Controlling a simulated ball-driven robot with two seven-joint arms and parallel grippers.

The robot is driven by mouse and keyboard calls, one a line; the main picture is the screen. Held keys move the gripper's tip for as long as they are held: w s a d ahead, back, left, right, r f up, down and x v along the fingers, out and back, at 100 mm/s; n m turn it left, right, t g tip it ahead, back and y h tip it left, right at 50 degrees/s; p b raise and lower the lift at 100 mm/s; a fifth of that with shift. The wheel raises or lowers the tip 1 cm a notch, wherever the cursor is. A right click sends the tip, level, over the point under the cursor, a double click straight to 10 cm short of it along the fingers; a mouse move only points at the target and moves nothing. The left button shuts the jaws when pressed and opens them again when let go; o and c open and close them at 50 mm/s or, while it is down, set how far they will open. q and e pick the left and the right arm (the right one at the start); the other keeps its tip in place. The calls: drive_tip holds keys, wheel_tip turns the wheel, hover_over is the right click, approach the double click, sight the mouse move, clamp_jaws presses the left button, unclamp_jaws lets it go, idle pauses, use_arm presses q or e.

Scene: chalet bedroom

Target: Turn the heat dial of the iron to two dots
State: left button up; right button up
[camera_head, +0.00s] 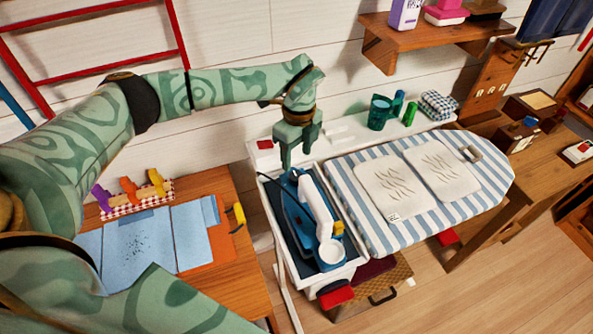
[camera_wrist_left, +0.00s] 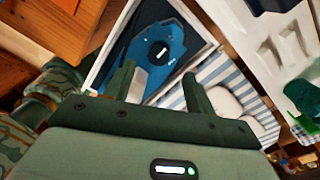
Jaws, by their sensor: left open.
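The blue and white iron (camera_head: 296,222) lies in a dark-lined white tray (camera_head: 357,262) at the left end of the ironing board (camera_head: 470,207). In the left wrist view the iron's blue body (camera_wrist_left: 143,60) carries a round black dial (camera_wrist_left: 158,50) with small pale marks near it. They are too small to tell the setting. My left gripper (camera_head: 298,153) is above the far end of the tray, pointing down. Its fingers (camera_wrist_left: 156,78) are apart and empty, clear of the dial. My right gripper is not in view.
A green mug (camera_head: 379,112), green bottles (camera_head: 409,114) and a checked cloth (camera_head: 438,104) stand on the ledge behind. A wooden shelf (camera_head: 425,37) hangs above. A table with blue cloth (camera_head: 192,235) is at the left.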

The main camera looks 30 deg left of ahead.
sight(296, 175)
use_arm(q)
drive_tip(key=f, duration=0.6)
drive_tip(key=shift+s+f+b, duration=0.2)
drive_tip(key=shift+b, duration=0.2)
drive_tip(key=c, duration=1)
